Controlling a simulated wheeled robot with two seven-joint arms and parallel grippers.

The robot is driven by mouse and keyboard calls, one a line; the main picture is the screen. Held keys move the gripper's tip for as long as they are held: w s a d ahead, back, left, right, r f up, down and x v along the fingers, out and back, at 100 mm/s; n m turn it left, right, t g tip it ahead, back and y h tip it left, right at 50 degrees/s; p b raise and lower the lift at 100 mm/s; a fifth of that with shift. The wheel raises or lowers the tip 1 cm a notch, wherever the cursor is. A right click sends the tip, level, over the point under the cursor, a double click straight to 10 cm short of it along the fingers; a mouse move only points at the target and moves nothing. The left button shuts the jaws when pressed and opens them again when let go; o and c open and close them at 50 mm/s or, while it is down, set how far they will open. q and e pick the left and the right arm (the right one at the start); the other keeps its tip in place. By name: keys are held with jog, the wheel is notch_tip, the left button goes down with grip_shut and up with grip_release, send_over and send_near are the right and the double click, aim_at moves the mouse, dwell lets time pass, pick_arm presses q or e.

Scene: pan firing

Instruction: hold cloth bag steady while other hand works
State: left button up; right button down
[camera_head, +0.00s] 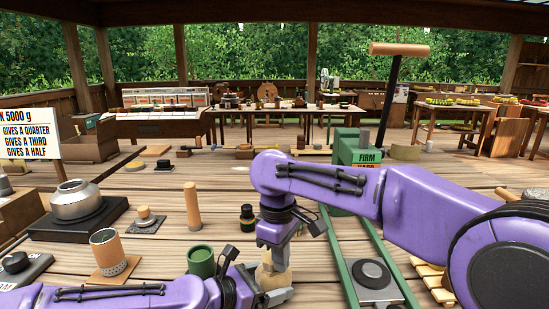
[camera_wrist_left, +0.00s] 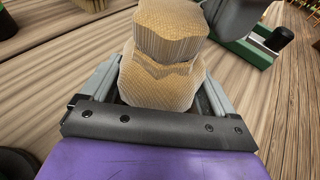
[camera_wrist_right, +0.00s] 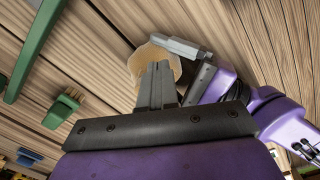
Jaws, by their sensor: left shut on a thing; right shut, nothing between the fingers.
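The tan woven cloth bag (camera_head: 274,278) stands low in the middle of the head view, partly covered by both grippers. In the left wrist view the bag (camera_wrist_left: 165,82) sits between the fingers of my left gripper (camera_wrist_left: 160,88), which is shut on its body; its neck is pinched in and its top flares out. My right gripper (camera_head: 274,258) points down at the bag's top, shut and empty. In the right wrist view its closed fingertips (camera_wrist_right: 158,70) overlap the bag (camera_wrist_right: 146,62); whether they touch it I cannot tell.
A green cup (camera_head: 201,262) stands just left of my left gripper. A wooden peg (camera_head: 193,206) and a copper-coloured cup (camera_head: 108,250) stand farther left. A green-railed frame with a dark round knob (camera_head: 371,274) lies to the right, under my right arm. Bare planks lie between.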

pick_arm(q)
jog(key=shift+s+d, duration=0.1)
jog(key=shift+s, duration=0.05)
pick_arm(e)
jog(key=shift+s, duration=0.1)
jog(key=shift+s+d+r, duration=0.1)
jog(key=shift+s, duration=0.1)
notch_tip(320, 180, up, 6)
jog(key=shift+f, duration=0.1)
